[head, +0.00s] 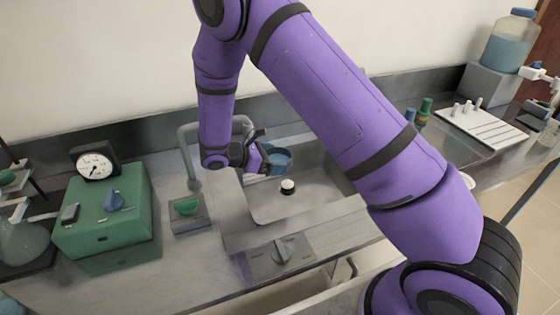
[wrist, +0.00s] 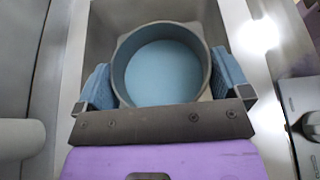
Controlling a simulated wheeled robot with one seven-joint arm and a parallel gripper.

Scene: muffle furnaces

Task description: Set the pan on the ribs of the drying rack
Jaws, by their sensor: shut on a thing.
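The pan is a round, shallow blue-grey dish, seen from above in the wrist view (wrist: 163,70); it looks empty. It also shows small in the head view (head: 280,157), over the sink basin. My gripper (wrist: 164,82) has its two blue-padded fingers on opposite sides of the pan and is shut on it. In the head view my gripper (head: 266,158) points right, above the left part of the sink. The drying rack (head: 490,130) is a white slab with dark ribs and several short pegs, on the counter at the right, well away from the pan.
The steel sink (head: 315,200) has a dark drain with a white cap (head: 287,186). A faucet (head: 186,150) stands behind it on the left. A green box with a dial (head: 105,215) is further left. Green and blue bottles (head: 423,112) and a large jug (head: 510,42) are near the rack.

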